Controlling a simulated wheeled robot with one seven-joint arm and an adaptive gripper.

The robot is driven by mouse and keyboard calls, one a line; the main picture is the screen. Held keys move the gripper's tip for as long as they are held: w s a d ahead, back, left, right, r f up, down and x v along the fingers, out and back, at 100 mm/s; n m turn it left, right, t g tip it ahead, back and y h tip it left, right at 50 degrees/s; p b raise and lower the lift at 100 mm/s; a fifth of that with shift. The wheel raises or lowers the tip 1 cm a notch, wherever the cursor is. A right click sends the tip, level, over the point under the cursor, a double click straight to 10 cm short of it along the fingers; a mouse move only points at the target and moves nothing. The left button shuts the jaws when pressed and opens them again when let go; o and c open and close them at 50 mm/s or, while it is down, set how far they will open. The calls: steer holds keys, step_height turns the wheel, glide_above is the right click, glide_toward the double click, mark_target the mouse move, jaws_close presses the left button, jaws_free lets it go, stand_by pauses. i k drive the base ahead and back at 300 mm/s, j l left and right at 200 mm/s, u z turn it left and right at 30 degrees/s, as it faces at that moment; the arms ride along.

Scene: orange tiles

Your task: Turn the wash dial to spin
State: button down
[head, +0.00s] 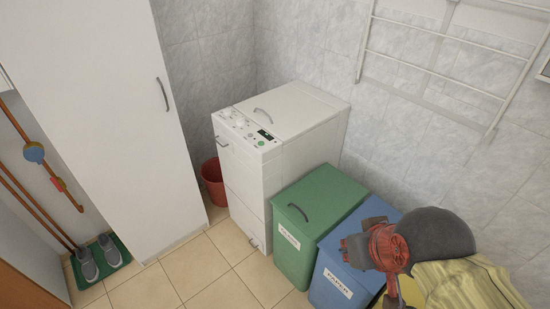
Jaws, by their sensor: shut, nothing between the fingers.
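A white washing machine (304,112) stands against the tiled wall in the middle of the head view. Its control panel (249,131) runs along the top of its left side. The panel carries small round white dials (226,113), a dark display (265,134) and a small green spot near the front corner. The dial markings are too small to read, so I cannot tell where the wash dial points. The lid is down.
A tall white cabinet (105,110) stands left of the washer, with a red bucket (213,181) between. Green (325,200) and blue (340,262) bins stand to the right. Tiled floor (215,265) is clear in front.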

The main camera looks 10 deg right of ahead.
mark_target(228, 112)
steer(key=i+j, duration=1.9)
steer(key=i, duration=0.2)
